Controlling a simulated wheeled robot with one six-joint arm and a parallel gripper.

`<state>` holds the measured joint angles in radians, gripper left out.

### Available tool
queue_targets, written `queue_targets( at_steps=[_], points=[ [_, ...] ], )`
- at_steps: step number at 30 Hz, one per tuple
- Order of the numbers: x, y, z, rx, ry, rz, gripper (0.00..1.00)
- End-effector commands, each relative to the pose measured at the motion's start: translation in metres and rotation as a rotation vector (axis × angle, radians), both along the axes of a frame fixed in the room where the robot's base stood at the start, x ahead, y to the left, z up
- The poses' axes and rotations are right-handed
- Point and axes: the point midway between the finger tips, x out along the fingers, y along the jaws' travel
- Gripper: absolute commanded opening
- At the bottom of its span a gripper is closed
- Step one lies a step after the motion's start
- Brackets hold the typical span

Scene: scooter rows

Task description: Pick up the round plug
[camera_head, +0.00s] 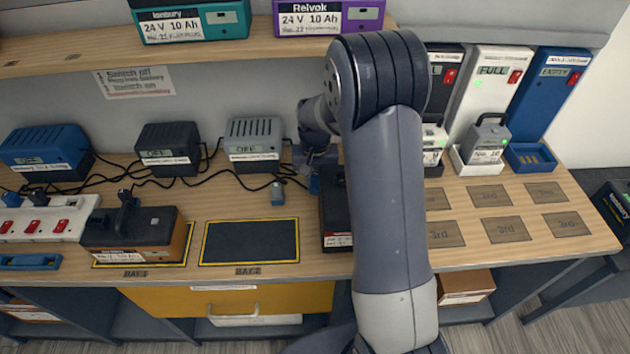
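A small grey-blue plug (277,194) stands on the bench just behind the empty yellow-edged mat. A second small blue plug-like piece (314,184) shows right below my gripper. Both are too small to tell which is round. My gripper (315,172) points down over the bench, to the right of the grey charger (254,143). My arm partly covers it, and its fingers are too dark and small to tell whether they are open or shut or touch the piece below.
A blue charger (46,152) and a black charger (168,148) stand left, with black cables on the bench. A battery (133,234) is on the left mat; the other mat (250,242) is empty. Another battery (335,220) is partly behind my arm. An upper shelf (215,52) overhangs.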

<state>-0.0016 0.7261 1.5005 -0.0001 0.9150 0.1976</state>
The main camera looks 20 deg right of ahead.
Motion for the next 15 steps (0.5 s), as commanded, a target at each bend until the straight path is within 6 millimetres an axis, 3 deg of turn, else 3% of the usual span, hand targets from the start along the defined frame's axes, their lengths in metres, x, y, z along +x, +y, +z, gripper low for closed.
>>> queue_targets(
  at_steps=[6, 15],
  points=[
    [0.0, 0.0, 0.0001, 0.0, 0.0, 0.0, 0.0],
    [0.0002, 0.0001, 0.0013, 0.0, -0.001, 0.0, 0.0]
  ],
)
